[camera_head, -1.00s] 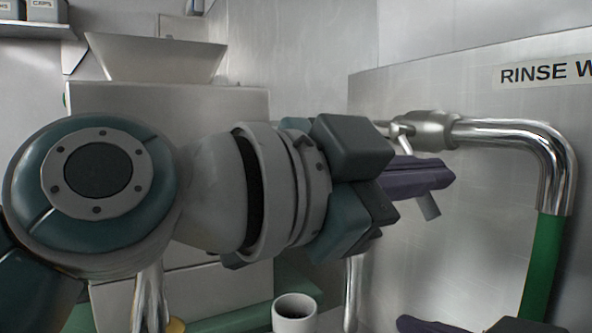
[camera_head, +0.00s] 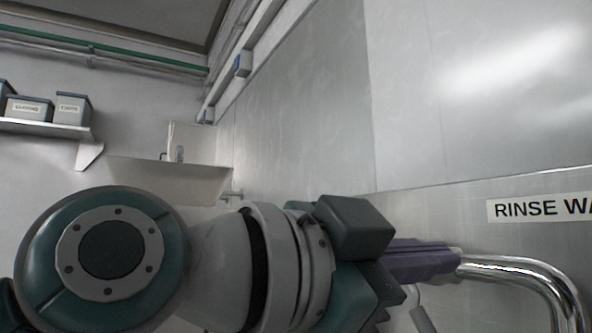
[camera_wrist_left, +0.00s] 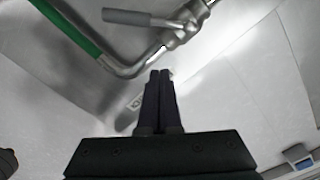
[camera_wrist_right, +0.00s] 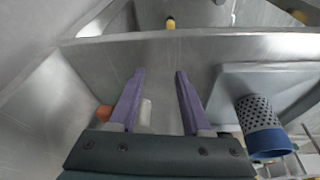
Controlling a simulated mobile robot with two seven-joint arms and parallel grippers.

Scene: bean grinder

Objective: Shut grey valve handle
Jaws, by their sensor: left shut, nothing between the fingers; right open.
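The grey valve handle (camera_wrist_left: 140,18) is a flat lever on a metallic valve (camera_wrist_left: 178,35) in the left wrist view. In the head view a grey lever end (camera_head: 422,318) shows below my left gripper's purple fingers, which hide the valve. My left gripper (camera_head: 452,259) is shut and empty, in front of the pipe run. In its wrist view the shut fingertips (camera_wrist_left: 160,74) are just below the valve and pipe; I cannot tell whether they touch. My right gripper (camera_wrist_right: 160,75) is open and empty, away from the valve.
A chrome pipe (camera_head: 525,272) bends downward at right, under a "RINSE W" label (camera_head: 540,208) on the steel wall. A perforated cylinder with a blue end (camera_wrist_right: 260,125) is right of my right gripper.

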